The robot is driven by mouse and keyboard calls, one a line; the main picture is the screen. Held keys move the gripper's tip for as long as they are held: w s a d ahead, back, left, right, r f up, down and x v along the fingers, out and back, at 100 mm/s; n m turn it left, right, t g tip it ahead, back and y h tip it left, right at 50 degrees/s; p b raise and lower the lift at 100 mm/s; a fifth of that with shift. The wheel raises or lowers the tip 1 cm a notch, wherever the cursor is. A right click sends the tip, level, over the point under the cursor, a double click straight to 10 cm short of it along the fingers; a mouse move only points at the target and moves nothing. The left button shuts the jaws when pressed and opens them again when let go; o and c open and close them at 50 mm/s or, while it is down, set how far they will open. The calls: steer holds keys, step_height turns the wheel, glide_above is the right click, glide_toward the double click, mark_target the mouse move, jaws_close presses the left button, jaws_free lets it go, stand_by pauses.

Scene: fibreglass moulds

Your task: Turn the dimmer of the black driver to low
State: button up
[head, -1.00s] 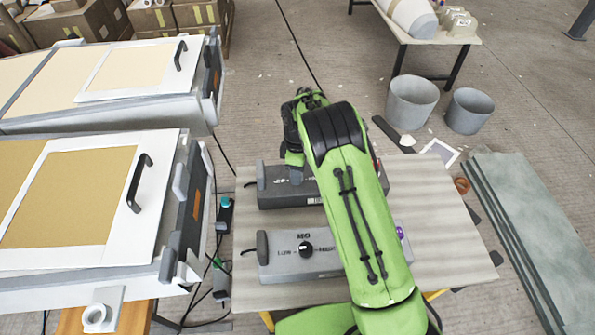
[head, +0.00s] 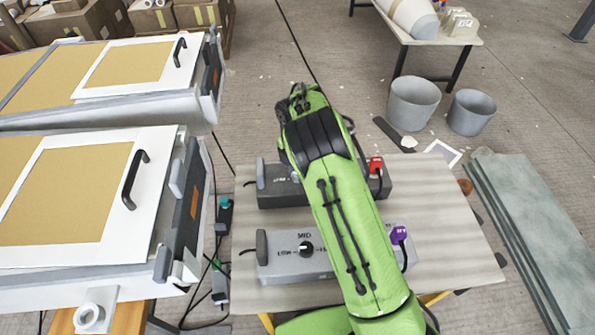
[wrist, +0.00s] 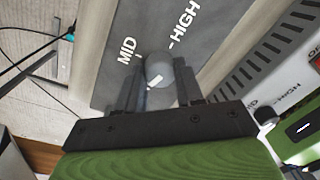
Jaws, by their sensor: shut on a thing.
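The black driver (head: 274,195) is the darker box at the back of the low table in the head view. It fills the upper middle of the wrist view (wrist: 150,22), with the MID and HIGH labels showing. Its dimmer knob (wrist: 158,66) is round and grey with a white mark. The mark lies on the side away from HIGH, toward my gripper's body. My gripper (wrist: 160,88) is shut on the knob, one finger on each side. The LOW label is hidden in the wrist view. In the head view my arm covers the knob and my gripper.
A lighter grey driver (head: 280,267) with its own black knob (head: 306,249) stands nearer on the table (head: 450,215). A red plug (head: 376,164) and a purple plug (head: 399,234) are at the drivers' right ends. Moulds (head: 95,262) stand close on the left.

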steer(key=shift+n+b, duration=0.65)
steer(key=shift+n, duration=0.95)
steer(key=o, duration=1)
steer(key=shift+o, duration=0.2)
step_height(320, 180, up, 16)
steer(key=p, duration=0.5)
steer(key=shift+w+a, duration=0.25)
steer(key=shift+a, duration=0.15)
steer(key=shift+f, duration=0.1)
